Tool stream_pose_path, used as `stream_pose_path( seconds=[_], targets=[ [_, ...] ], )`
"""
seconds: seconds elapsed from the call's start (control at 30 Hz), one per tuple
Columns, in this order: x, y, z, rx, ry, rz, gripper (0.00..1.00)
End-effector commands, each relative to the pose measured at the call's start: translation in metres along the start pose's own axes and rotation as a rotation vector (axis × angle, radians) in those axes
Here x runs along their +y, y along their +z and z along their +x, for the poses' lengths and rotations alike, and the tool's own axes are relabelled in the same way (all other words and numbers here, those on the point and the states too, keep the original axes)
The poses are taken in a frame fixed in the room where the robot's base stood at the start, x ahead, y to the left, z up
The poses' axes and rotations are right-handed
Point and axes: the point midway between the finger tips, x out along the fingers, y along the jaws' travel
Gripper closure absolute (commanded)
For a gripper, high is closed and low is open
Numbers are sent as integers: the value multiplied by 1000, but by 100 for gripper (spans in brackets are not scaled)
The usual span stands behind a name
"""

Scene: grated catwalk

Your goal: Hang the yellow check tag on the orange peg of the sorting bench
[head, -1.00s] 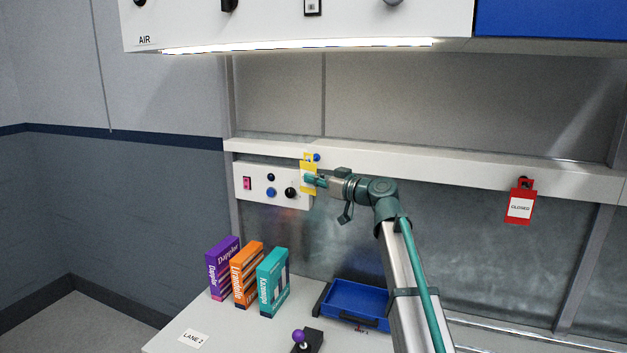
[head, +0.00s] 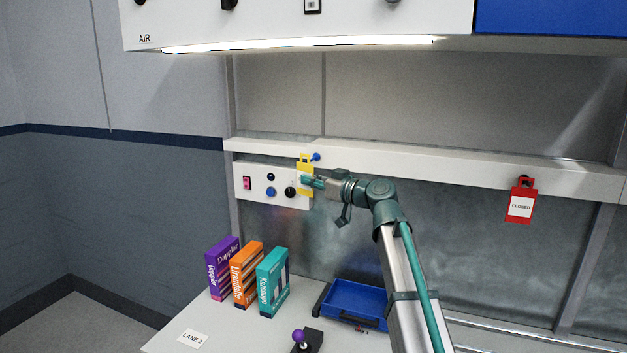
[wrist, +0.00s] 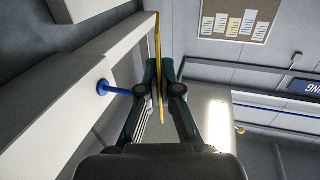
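My gripper (head: 307,180) is shut on the yellow check tag (head: 306,164) and holds it upright in front of the white rail. In the wrist view the tag (wrist: 158,50) shows edge-on between the fingertips (wrist: 165,72). A blue peg (head: 316,157) sticks out of the rail just right of the tag's top. It also shows in the wrist view (wrist: 112,90), beside the fingers. I see no orange peg in either view; whether the tag hides it I cannot tell.
A red "CLOSED" tag (head: 520,203) hangs on the rail at the right. A control panel (head: 258,183) with knobs sits left of my gripper. Purple, orange and teal boxes (head: 272,282), a blue tray (head: 357,300) and a purple-topped joystick (head: 299,338) stand on the bench below.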

Motion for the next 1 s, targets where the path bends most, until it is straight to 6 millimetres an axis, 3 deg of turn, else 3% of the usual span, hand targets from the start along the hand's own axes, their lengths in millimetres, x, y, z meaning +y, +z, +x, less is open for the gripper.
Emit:
stream_pose_path(
  seconds=[1.0],
  targets=[
    [-22, 0, -7, 0, 0, 0, 100]
  ],
)
